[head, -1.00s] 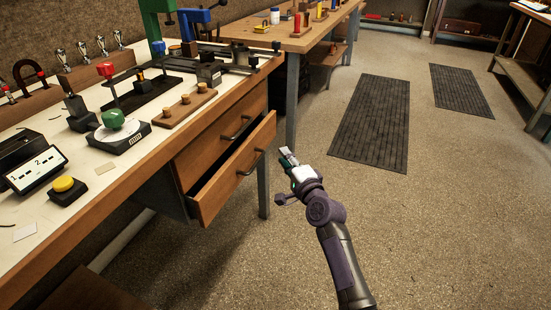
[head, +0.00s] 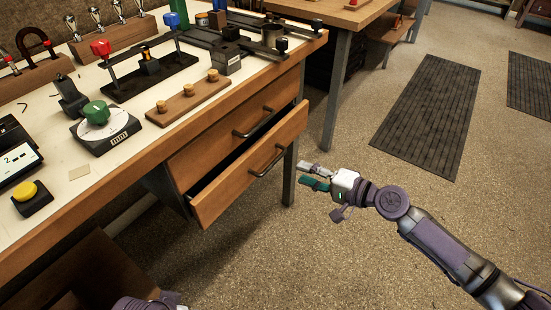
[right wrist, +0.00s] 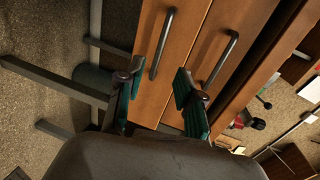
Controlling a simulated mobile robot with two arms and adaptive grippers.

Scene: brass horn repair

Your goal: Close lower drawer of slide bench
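The slide bench's lower drawer (head: 235,180) is pulled partly out, its front standing away from the bench and its dark inside showing behind. Its handle (head: 267,160) is a dark bar. My right gripper (head: 303,175) is open and empty, a little to the right of the drawer front and apart from it in the head view. In the right wrist view my right gripper (right wrist: 155,88) has its fingers spread before the lower drawer front, near its handle (right wrist: 162,43). The upper drawer (head: 215,135) is shut. Of my left arm only a purple part shows at the bottom edge.
The bench top (head: 75,190) carries a green-knobbed dial device (head: 100,120), a yellow button (head: 28,195) and a peg board (head: 188,98). A bench leg (head: 289,178) stands beside the drawer. Floor (head: 350,240) in front is clear. Dark mats (head: 430,115) lie farther off.

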